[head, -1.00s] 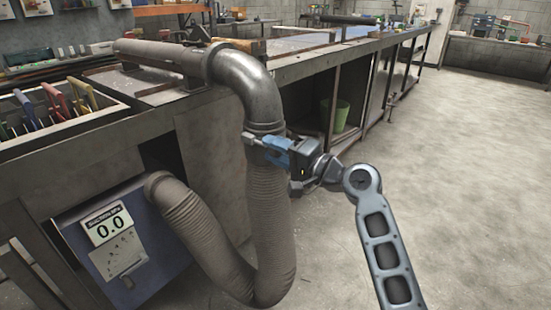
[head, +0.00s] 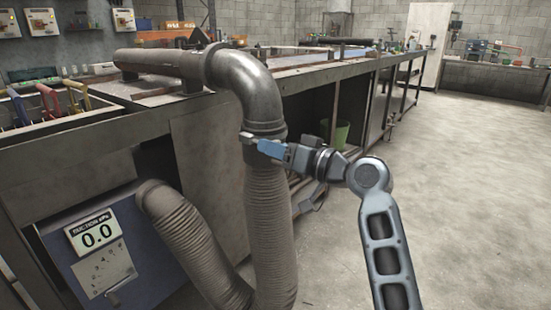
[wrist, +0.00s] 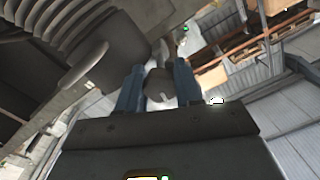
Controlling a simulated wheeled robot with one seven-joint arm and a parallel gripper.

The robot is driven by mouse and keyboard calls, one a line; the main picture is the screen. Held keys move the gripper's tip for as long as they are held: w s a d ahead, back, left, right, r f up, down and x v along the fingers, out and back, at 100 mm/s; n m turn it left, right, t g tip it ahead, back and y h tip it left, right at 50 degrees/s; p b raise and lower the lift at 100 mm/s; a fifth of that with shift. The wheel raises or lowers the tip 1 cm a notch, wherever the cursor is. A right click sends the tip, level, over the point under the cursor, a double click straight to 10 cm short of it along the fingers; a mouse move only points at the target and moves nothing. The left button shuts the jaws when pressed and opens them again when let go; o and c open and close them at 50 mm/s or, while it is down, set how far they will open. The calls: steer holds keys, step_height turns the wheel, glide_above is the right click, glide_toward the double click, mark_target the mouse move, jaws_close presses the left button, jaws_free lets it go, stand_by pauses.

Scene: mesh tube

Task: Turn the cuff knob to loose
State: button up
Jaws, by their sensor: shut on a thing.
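The grey cuff (head: 262,150) joins the ribbed hose (head: 268,215) to the metal elbow pipe (head: 255,88). My gripper (head: 264,146) is at the cuff's right front, its blue fingers pointing left. In the wrist view, my gripper (wrist: 158,88) has one blue finger on each side of the dark rounded cuff knob (wrist: 158,84) and is shut on it. In the head view the fingers mostly hide the knob, and I cannot read its loose or tight setting. The cuff and ribbed hose (wrist: 60,22) fill the wrist view's upper left.
The long workbench (head: 190,110) runs behind the pipe. A green bin (head: 341,134) sits under it. The floor (head: 460,190) on the right is clear.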

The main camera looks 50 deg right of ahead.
steer(key=n+b, duration=0.1)
steer(key=n, duration=0.1)
steer(key=n+b, duration=0.2)
steer(key=shift+f+n, duration=0.4)
steer(key=n+b, duration=0.4)
steer(key=n, duration=0.1)
steer(key=shift+r, duration=0.1)
steer(key=n+b, duration=0.3)
steer(key=n, duration=0.2)
steer(key=shift+d+r+n+b, duration=0.1)
steer(key=shift+d+n+b, duration=0.05)
steer(key=shift+n+b, duration=0.2)
steer(key=shift+d+r+n+b, duration=0.15)
steer(key=shift+n+b, duration=0.5)
steer(key=shift+n, duration=0.45)
steer(key=shift+a+r+n+b, duration=0.1)
steer(key=shift+n+b, duration=0.55)
steer(key=shift+n, duration=0.4)
steer(key=shift+d, duration=0.1)
steer(key=o, duration=1)
